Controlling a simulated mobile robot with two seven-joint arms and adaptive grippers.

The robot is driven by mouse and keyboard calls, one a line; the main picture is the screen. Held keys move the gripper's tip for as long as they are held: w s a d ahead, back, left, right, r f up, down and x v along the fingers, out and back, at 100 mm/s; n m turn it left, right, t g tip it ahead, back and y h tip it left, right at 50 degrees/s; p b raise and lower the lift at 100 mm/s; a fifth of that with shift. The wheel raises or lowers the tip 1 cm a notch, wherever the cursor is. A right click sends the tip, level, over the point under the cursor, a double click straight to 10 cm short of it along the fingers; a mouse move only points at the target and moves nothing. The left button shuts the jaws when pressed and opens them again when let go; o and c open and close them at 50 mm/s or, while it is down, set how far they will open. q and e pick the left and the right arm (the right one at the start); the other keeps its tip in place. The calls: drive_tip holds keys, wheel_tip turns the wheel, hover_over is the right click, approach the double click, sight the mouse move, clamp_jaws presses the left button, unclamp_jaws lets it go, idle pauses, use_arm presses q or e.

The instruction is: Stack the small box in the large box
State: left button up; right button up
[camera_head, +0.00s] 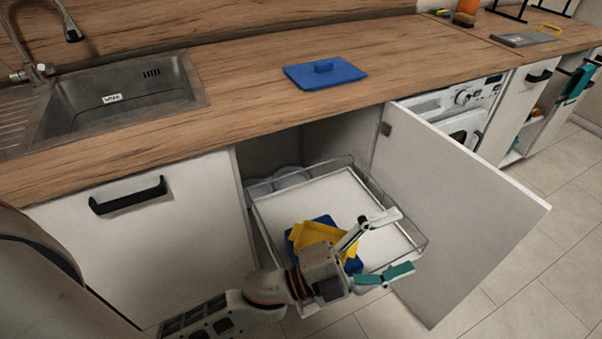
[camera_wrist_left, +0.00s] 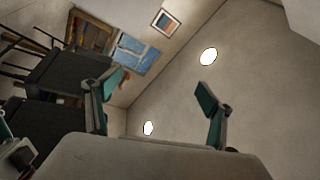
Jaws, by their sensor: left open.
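A yellow box (camera_head: 308,233), which looks like the smaller one, sits at an angle in or on a blue box (camera_head: 353,266). I cannot tell how deep it sits, as my left wrist hides part of both. Both are in the pulled-out wire drawer (camera_head: 424,243) under the counter. My left gripper (camera_head: 405,241) is open and empty, its fingers spread over the drawer's front right, to the right of the boxes.
A blue lid (camera_head: 325,73) with a handle lies on the wooden counter (camera_head: 240,95), right of the sink (camera_head: 120,95). An open cabinet door (camera_head: 450,205) stands right of the drawer. A washing machine (camera_head: 455,108) is behind it. Tiled floor is free at the right.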

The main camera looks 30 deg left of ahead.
use_arm(q)
drive_tip(key=s+a+f+n+t+y, duration=0.1)
drive_tip(key=s+a+f+n+y, duration=0.2)
drive_tip(key=a+f+n+y, duration=0.9)
drive_tip(key=s+a+f+n+g+y, duration=0.1)
drive_tip(key=s+a+f+n+g, duration=0.1)
drive_tip(key=f, duration=0.5)
drive_tip(key=s+a+f+n+g+y, duration=0.1)
drive_tip(key=s+a+f+n+g, duration=0.1)
drive_tip(key=s+a+f+n, duration=0.2)
drive_tip(key=s+a+f, duration=0.3)
drive_tip(key=s+f, duration=0.1)
drive_tip(key=shift+s+n, duration=0.3)
drive_tip(key=shift+n, duration=0.1)
drive_tip(key=shift+d, duration=0.1)
